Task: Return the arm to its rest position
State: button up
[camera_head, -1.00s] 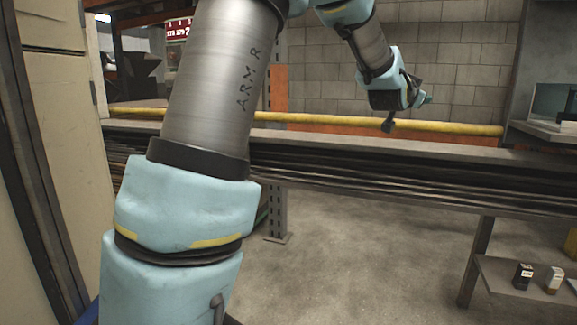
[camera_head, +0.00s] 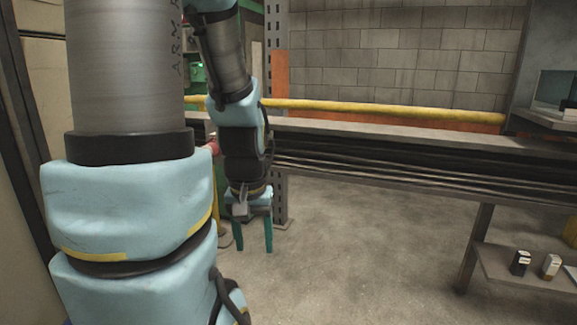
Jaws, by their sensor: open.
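My arm fills the left of the head view, with its thick grey link and pale blue joints close to the camera. Its far end bends down in front of the shelf edge. My gripper (camera_head: 254,247) hangs from it, pointing down, with its two teal fingers apart. Nothing shows between the fingers. The gripper is above the concrete floor in the picture, left of centre, clear of any object.
A long shelf (camera_head: 400,135) with a yellow rail (camera_head: 390,112) runs across behind the arm. A low shelf (camera_head: 500,268) at the lower right holds a dark box (camera_head: 520,263) and a white box (camera_head: 551,266). The floor (camera_head: 370,260) in the middle is bare.

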notch_tip(320, 180, up, 36)
jog(key=p, duration=3.4)
jog(key=shift+w+d+r, duration=0.15)
jog(key=shift+w, duration=0.15)
